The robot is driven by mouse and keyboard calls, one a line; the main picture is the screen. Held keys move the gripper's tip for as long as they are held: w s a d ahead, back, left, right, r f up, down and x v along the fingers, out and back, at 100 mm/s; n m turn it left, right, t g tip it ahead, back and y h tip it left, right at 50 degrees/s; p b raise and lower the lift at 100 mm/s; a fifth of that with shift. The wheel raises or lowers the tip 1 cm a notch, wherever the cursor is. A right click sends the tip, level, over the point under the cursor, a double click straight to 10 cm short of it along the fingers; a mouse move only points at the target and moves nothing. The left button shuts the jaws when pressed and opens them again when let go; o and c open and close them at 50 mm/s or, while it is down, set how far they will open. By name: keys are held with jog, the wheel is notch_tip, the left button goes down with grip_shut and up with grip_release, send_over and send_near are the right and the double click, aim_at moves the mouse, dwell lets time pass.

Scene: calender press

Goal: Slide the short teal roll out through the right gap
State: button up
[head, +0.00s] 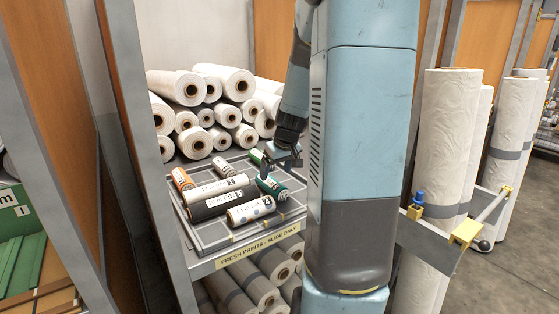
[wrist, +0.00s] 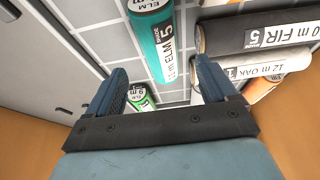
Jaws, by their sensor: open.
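The short teal roll (head: 272,187) lies on the grid-lined tray (head: 205,236) near its right side, with a white label reading ELM. In the wrist view the teal roll (wrist: 163,45) lies ahead of my jaws, its near end roughly between them in the picture. My gripper (head: 283,160) is over the back right part of the tray, open and empty; both fingers also show in the wrist view (wrist: 162,72). A smaller green roll (head: 256,157) lies behind the teal roll, partly hidden by my gripper. The right gap cannot be made out, as my arm and column cover that side.
A black FIR roll (head: 220,203), a white OAK roll (head: 213,188), a blue-dotted white roll (head: 251,210) and an orange-ended roll (head: 181,179) share the tray. Large white rolls (head: 197,142) are stacked behind. A shelf post (head: 150,150) stands at left.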

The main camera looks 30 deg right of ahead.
aim_at(273, 181)
jog(key=shift+x, duration=3.35)
jog(key=c, duration=1.3)
jog(key=shift+s+d+r, duration=0.1)
jog(key=shift+s, duration=2.4)
jog(key=shift+s+d, duration=0.1)
jog(key=shift+s, duration=2.4)
jog(key=o, duration=1.3)
jog(key=shift+r, duration=0.1)
jog(key=v, duration=1.3)
jog(key=shift+s+r, duration=0.15)
jog(key=shift+r, duration=0.05)
